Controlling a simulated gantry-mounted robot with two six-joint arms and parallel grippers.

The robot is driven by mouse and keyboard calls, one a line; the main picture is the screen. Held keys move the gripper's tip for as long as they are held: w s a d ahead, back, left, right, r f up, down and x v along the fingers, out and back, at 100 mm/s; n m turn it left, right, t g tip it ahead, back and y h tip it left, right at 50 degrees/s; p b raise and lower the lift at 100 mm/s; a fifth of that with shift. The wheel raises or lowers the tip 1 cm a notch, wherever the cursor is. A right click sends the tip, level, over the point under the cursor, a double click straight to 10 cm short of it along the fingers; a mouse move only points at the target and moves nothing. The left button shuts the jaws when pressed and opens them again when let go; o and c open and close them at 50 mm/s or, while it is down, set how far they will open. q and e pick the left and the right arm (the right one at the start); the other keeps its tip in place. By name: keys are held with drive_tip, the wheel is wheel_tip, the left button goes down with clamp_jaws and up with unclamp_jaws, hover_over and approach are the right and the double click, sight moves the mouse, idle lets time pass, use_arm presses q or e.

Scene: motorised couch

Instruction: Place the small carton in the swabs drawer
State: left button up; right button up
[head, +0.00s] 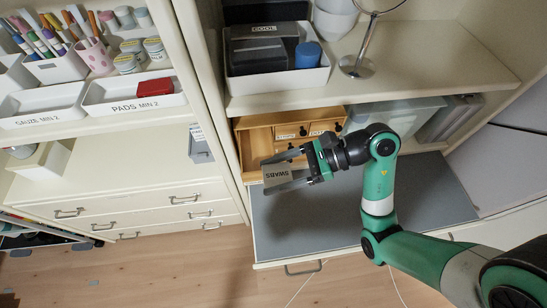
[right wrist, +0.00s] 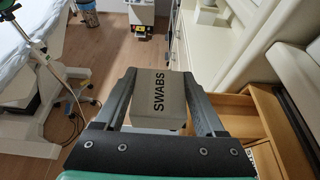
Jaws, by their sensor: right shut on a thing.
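A small grey-brown carton (head: 284,172) with SWABS printed on it is held between the two fingers of my right gripper (head: 277,171). It also shows in the right wrist view (right wrist: 160,97), with a finger on each side. The wooden drawer unit (head: 262,121) stands under the shelf, just behind the carton in the head view. An open wooden drawer (right wrist: 237,103) shows to the right of the gripper in the right wrist view. The carton is outside it. The labels on the small drawers are too small to read surely, and the gripper partly covers the unit's front. My left gripper is not in view.
A grey pull-out surface (head: 310,215) lies below the gripper. The shelf above holds a white tray (head: 280,82) with a dark box and blue cylinder. A translucent bin (head: 400,115) stands right of the drawer unit. Open floor (head: 150,275) lies at lower left.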

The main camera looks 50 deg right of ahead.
drive_tip(key=shift+w+a, duration=0.1)
drive_tip(key=shift+a, duration=0.1)
drive_tip(key=shift+w+d+f, duration=0.2)
drive_tip(key=shift+w+f, duration=0.05)
drive_tip(key=w+d+f+b, duration=0.2)
drive_tip(key=w+d+f, duration=0.2)
drive_tip(key=w, duration=0.3)
drive_tip(key=b, duration=0.2)
hover_over(257, 161)
wheel_tip(257, 161, down, 5)
drive_tip(key=shift+s+a+f, duration=0.1)
drive_tip(key=shift+a, duration=0.05)
wheel_tip(257, 161, down, 3)
drive_tip(key=shift+r+b, duration=0.1)
drive_tip(key=shift+b, duration=0.2)
drive_tip(key=shift+f, duration=0.3)
